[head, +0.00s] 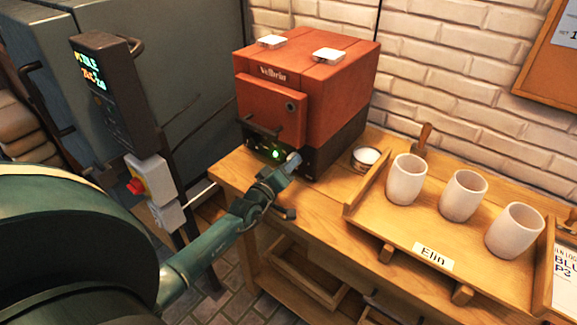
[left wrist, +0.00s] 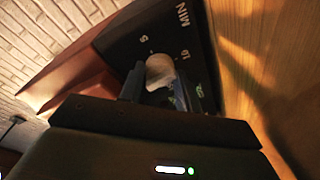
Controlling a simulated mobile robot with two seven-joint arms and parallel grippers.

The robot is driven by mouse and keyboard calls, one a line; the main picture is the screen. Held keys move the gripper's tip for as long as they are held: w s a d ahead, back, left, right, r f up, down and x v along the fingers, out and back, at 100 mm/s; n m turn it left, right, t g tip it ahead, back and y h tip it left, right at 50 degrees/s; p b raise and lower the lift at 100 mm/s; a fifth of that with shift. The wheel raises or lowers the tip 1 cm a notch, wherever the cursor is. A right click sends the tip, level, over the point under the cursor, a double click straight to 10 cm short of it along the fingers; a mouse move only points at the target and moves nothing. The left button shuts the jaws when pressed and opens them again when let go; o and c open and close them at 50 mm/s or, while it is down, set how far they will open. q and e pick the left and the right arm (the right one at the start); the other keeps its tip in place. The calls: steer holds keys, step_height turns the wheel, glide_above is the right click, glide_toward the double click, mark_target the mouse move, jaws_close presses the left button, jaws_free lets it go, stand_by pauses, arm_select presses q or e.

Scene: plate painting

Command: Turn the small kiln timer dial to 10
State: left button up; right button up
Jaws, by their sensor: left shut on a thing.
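The small kiln (head: 310,90) is a red-brown box with a dark base, standing on the wooden bench against the brick wall. Its timer dial (left wrist: 160,72) is a pale round knob on the black front panel (left wrist: 165,25). The panel marks "MIN", "5" and "10" show beside the knob. My left gripper (head: 290,162) reaches the lower right of the kiln front; in the left wrist view its dark fingers are on both sides of the knob, shut on it. The dial's pointer is not clear. My right gripper is not in view.
A wooden tray (head: 362,202) labelled "Elin" holds three pale cups right of the kiln, with a small white bowl (head: 365,157) behind its left end. A control box (head: 105,90) on a post stands left, by a large grey cabinet (head: 190,70). A green light (head: 276,153) glows on the kiln panel.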

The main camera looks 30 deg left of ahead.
arm_select(q)
steer(key=shift+m, duration=0.6)
steer(key=o, duration=1)
steer(key=shift+s, duration=0.1)
steer(key=s+b, duration=0.1)
steer(key=s, duration=1.2)
steer(key=shift+d, duration=0.2)
